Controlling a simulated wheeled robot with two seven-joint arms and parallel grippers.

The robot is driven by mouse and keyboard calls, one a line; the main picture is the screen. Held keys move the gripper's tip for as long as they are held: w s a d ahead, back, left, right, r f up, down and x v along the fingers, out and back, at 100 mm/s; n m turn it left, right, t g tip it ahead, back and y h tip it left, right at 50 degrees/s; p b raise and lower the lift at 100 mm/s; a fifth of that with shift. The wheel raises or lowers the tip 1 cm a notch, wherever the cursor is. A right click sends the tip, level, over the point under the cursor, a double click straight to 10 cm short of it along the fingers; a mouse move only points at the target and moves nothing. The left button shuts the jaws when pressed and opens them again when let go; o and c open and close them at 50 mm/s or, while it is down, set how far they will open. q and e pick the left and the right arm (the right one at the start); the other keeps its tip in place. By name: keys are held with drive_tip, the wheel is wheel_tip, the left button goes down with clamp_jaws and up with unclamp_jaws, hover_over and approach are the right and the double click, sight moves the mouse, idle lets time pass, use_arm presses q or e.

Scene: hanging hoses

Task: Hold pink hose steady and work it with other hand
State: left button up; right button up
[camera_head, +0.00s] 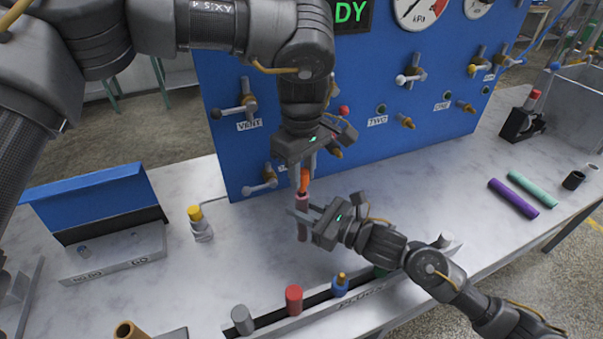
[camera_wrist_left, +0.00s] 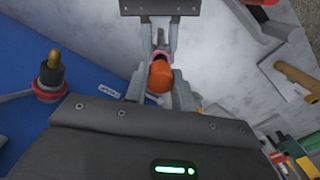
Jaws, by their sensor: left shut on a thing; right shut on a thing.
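The pink hose (camera_head: 303,224) stands upright above the table in front of the blue panel. An orange plug (camera_head: 305,181) sits at its top end; it also shows in the left wrist view (camera_wrist_left: 160,76), with a little of the pink hose (camera_wrist_left: 161,51) beyond it. My left gripper (camera_head: 304,176) comes from above, its fingers shut on the orange plug. My right gripper (camera_head: 302,207) comes from the lower right, its fingers shut around the pink hose just below the plug. The fingers hide part of the hose. I cannot tell how deep the plug sits.
A blue panel (camera_head: 235,180) with valves and gauges stands close behind. A rack (camera_head: 320,312) with red, grey and blue pieces lies in front. A sorting box (camera_head: 110,258) is at left. Purple (camera_head: 512,198) and teal (camera_head: 536,189) hoses lie at right.

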sight(302, 172)
use_arm(q)
drive_tip(key=o, duration=1)
drive_tip(key=shift+o, duration=0.2)
drive_tip(key=shift+r+n, duration=1.95)
drive_tip(key=shift+r, duration=0.5)
drive_tip(key=shift+r+n, duration=1.95)
drive_tip(key=shift+r, duration=0.5)
